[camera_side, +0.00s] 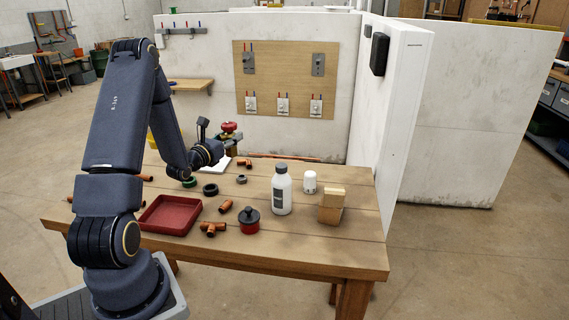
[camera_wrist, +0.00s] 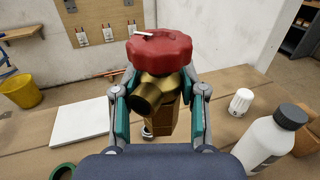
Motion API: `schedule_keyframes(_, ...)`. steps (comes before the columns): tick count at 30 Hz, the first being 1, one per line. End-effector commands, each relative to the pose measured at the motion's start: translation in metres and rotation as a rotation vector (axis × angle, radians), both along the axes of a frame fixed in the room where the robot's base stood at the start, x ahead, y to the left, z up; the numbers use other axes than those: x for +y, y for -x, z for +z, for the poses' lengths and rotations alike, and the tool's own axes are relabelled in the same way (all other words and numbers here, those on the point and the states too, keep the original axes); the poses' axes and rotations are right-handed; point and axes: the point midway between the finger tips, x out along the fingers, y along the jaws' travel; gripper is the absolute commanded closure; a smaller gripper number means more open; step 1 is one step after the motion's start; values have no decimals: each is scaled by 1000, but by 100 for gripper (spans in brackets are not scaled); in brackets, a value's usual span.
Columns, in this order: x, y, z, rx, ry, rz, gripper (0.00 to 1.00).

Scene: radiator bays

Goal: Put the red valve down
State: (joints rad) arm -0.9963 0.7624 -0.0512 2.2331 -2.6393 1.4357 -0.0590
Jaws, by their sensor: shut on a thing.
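The red valve (camera_wrist: 158,52) has a round red cap on a brass body with a threaded side outlet. It is upright between the fingers of my gripper (camera_wrist: 157,103) in the wrist view. The teal-padded fingers are shut on its brass body. In the side view, the valve's red cap (camera_side: 229,128) shows beyond my wrist, and my gripper (camera_side: 230,146) is held above the far part of the wooden table (camera_side: 320,248). The lower end of the valve is partly hidden by the gripper.
A white bottle (camera_side: 281,190), a white cap-like piece (camera_side: 310,182) and a wooden block (camera_side: 331,206) stand to the right. A red tray (camera_side: 169,215), a dark red-based pot (camera_side: 249,221) and copper fittings (camera_side: 213,229) lie nearer. A white pad (camera_wrist: 81,122) lies left of the gripper.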

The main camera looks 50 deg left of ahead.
Motion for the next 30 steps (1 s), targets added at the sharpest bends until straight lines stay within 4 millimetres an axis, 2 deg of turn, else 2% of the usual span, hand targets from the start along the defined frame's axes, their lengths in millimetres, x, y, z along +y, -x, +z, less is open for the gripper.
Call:
schedule_keyframes(3,0,0,-30,1,4,0,100)
schedule_keyframes(15,-1,0,-96,0,1,-1,100)
schedule_keyframes(27,0,0,-143,0,-1,-1,100)
schedule_keyframes(30,0,0,-146,-2,-2,-1,100)
